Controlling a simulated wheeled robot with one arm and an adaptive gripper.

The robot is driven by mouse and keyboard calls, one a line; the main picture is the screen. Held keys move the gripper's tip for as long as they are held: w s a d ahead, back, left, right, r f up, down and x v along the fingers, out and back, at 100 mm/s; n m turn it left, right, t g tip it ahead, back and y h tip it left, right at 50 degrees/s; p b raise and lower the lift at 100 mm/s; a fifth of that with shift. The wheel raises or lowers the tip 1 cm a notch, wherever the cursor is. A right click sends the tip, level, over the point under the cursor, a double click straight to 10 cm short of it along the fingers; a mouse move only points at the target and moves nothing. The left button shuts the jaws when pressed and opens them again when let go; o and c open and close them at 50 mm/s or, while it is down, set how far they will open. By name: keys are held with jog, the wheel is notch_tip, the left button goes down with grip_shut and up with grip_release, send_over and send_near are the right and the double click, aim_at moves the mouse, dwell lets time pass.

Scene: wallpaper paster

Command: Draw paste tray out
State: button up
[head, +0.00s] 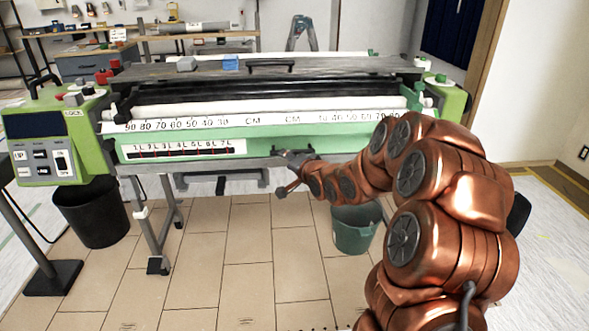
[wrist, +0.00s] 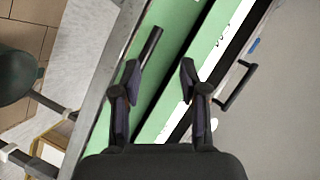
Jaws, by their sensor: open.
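The green wallpaper paster (head: 70,150) spans the head view, with a green front panel (head: 262,146) below its white ruler strip. I cannot tell for certain where the paste tray's edges are. My gripper (head: 290,160) is in front of this panel, right of its middle, partly hidden by my copper arm. In the wrist view my gripper (wrist: 160,76) is open, its two fingers apart over the green front. A dark bar, which may be a handle (wrist: 151,46), lies on the green surface beyond the left finger. I see nothing held between the fingers.
A black bin (head: 92,215) stands under the left end and a green bucket (head: 355,230) under the right. The top cover has a black handle (head: 271,64), also in the wrist view (wrist: 236,88). Tiled floor (head: 240,260) in front is clear.

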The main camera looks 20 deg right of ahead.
aim_at(295, 152)
jog(key=w+d+f+m+t+b, duration=0.2)
jog(key=d+f+m+t+b, duration=0.2)
jog(key=d+f+b, duration=0.15)
jog(key=shift+t, duration=0.7)
jog(key=shift+d+b+x, duration=0.2)
jog(key=shift+b+x, duration=0.3)
jog(key=shift+x, duration=0.8)
jog(key=shift+d+b+x, duration=0.15)
jog(key=shift+b+x, duration=0.4)
jog(key=shift+x, duration=0.75)
jog(key=shift+d+b+x, duration=0.2)
jog(key=shift+b+x, duration=0.3)
jog(key=shift+x, duration=0.8)
grip_shut()
